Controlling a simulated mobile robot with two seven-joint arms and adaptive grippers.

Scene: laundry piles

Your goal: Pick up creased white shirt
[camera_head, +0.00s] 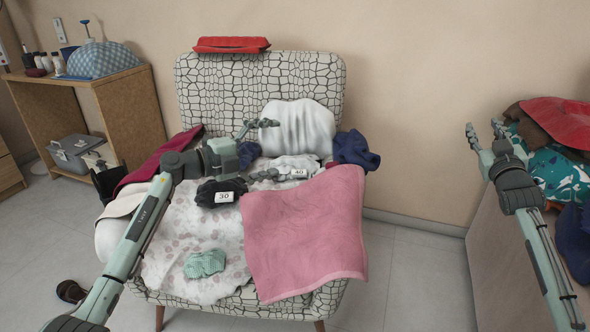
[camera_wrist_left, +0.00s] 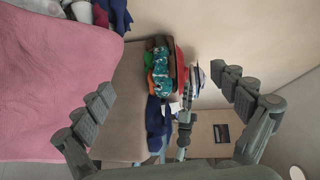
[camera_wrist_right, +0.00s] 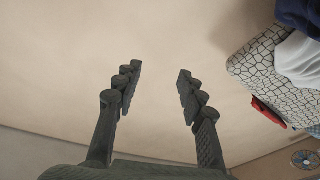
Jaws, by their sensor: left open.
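A large white creased cloth (camera_head: 297,130), which looks like the white shirt, is draped against the backrest of the patterned armchair (camera_head: 205,95). A smaller white cloth (camera_head: 287,163) lies below it on the seat; I cannot tell for certain which is the shirt. My left gripper (camera_head: 275,148) is open and appears in front of the large cloth's left side, its fingers spread and empty; contact cannot be told. It also shows open in the left wrist view (camera_wrist_left: 168,85). My right gripper (camera_head: 484,127) is open and empty, far right of the chair.
A pink towel (camera_head: 305,235), a dotted white cloth (camera_head: 190,235), black socks tagged 30 (camera_head: 208,190) and navy cloth (camera_head: 355,150) crowd the chair. A red item (camera_head: 231,45) rests on the backrest. A clothes pile (camera_head: 555,170) stands at right. Floor between is free.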

